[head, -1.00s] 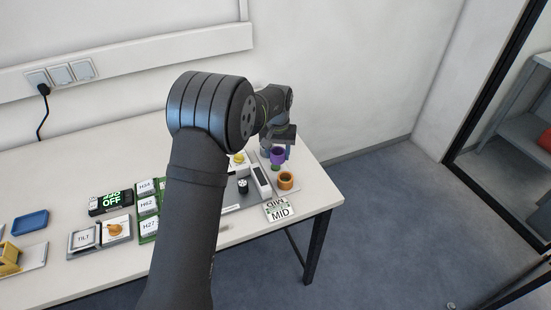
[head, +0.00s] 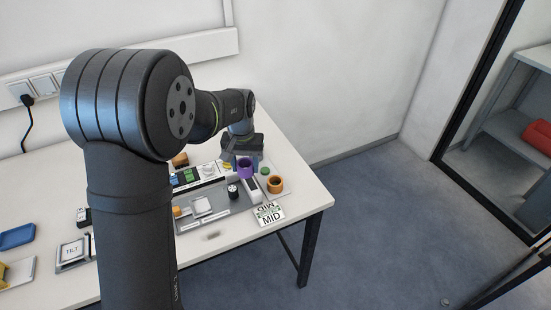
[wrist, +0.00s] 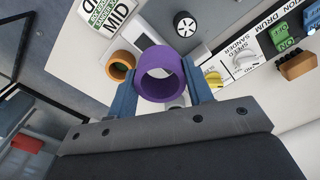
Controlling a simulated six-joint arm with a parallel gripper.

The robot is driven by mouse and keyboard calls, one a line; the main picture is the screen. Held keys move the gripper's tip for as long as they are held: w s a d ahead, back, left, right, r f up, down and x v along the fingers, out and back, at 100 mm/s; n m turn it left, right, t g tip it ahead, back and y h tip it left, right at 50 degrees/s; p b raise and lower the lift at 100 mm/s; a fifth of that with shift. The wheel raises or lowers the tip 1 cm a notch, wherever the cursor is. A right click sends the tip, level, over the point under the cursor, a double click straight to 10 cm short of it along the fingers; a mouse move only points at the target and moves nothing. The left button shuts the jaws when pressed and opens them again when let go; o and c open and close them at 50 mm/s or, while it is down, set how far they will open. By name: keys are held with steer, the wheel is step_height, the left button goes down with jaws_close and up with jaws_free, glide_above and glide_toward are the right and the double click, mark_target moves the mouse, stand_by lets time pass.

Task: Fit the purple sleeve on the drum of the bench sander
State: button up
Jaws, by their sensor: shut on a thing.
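The purple sleeve (head: 246,170) is held in my gripper (head: 238,160) above the right part of the table. In the wrist view the sleeve (wrist: 153,54) sits between the two blue fingers of my gripper (wrist: 160,82), which press on its sides. Its open bore faces the camera. A short black cylinder with a pale top (head: 233,191), apparently the sander's drum, stands on the grey base just in front of the sleeve. It also shows in the wrist view (wrist: 185,24), apart from the sleeve.
An orange ring (head: 276,185) stands right of the sleeve, with a green piece (head: 265,170) behind it. A MID card (head: 270,214) lies near the table's front right edge. A labelled control panel with a yellow knob (wrist: 212,79) is close to my right finger.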

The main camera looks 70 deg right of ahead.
mark_target(233, 188)
steer(key=w+a, duration=0.2)
steer(key=w, duration=0.1)
steer(key=shift+w+a+f, duration=0.1)
steer(key=shift+a, duration=0.1)
steer(key=shift+w+a+f, duration=0.2)
steer(key=shift+w+a, duration=0.1)
steer(key=shift+w, duration=0.05)
steer(key=shift+f, duration=2.05)
steer(key=shift+f, duration=2.2)
steer(key=o, duration=1)
steer(key=shift+s+d, duration=0.1)
steer(key=shift+s, duration=0.1)
